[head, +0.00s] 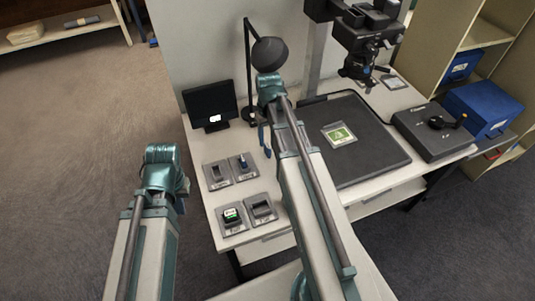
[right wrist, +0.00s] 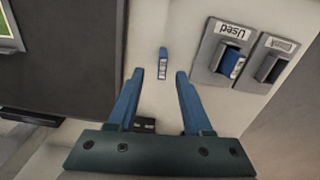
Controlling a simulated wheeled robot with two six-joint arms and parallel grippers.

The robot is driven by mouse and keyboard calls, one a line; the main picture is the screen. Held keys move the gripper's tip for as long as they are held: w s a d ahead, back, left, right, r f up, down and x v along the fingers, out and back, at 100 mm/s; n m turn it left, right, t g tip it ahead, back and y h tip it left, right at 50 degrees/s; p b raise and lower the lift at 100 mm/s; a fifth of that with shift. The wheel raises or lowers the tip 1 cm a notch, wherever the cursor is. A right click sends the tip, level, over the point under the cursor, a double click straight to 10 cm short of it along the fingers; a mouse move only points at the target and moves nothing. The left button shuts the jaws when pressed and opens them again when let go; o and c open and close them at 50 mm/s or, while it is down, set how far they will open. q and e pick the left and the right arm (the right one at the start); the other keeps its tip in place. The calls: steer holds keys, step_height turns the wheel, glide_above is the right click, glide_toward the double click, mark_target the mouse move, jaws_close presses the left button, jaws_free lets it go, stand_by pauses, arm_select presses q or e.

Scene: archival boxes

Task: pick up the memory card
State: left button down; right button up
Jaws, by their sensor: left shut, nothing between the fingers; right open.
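A small blue card with a pale label, which looks like the memory card (right wrist: 163,63), lies on the white desktop in the right wrist view. My right gripper (right wrist: 160,76) is open, and the card shows between and slightly beyond its two blue fingertips, apart from both. In the head view my right gripper (head: 265,140) points down over the desk, and I cannot make out the card there. My left gripper (head: 181,193) is shut and empty at the left, off the desk, mostly hidden by its wrist.
A grey holder marked "Used" (right wrist: 213,70) contains another blue card (right wrist: 232,64); a second holder (right wrist: 263,86) stands beside it. A dark board (head: 372,160) bears a green framed slide (head: 339,134). A monitor (head: 209,104) and lamp (head: 269,54) stand behind.

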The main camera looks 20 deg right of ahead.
mark_target(267, 146)
steer(key=f+b, duration=0.5)
steer(key=shift+a+f, duration=0.15)
steer(key=shift+a, duration=0.05)
jaws_close()
stand_by(0.3)
